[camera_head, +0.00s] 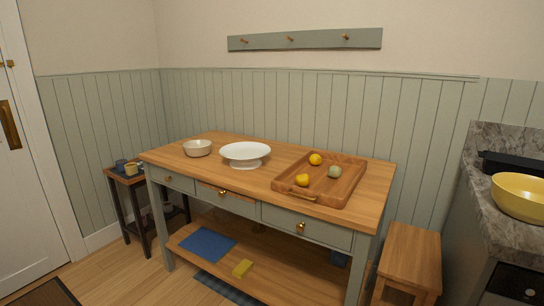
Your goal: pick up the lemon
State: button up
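Two yellow fruits lie in a wooden tray (350,189) on the right part of a wood-topped table. One yellow fruit (315,159) is near the tray's back left, the other yellow fruit (302,180) near its front left. Either could be the lemon; they are too small to tell apart surely. A pale green round fruit (334,171) lies close to their right. My gripper is not in view.
On the table (218,180) stand a white footed dish (245,150) and a pale bowl (197,148). A wooden stool (411,250) stands at its right, then a counter with a yellow bowl (519,198). A small side table (129,178) with cups stands left.

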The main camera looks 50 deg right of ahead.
aim_at(314, 159)
jog(key=i+z, duration=0.4)
jog(key=i+j+z, duration=0.2)
jog(key=i+z, duration=0.25)
jog(key=i, duration=0.15)
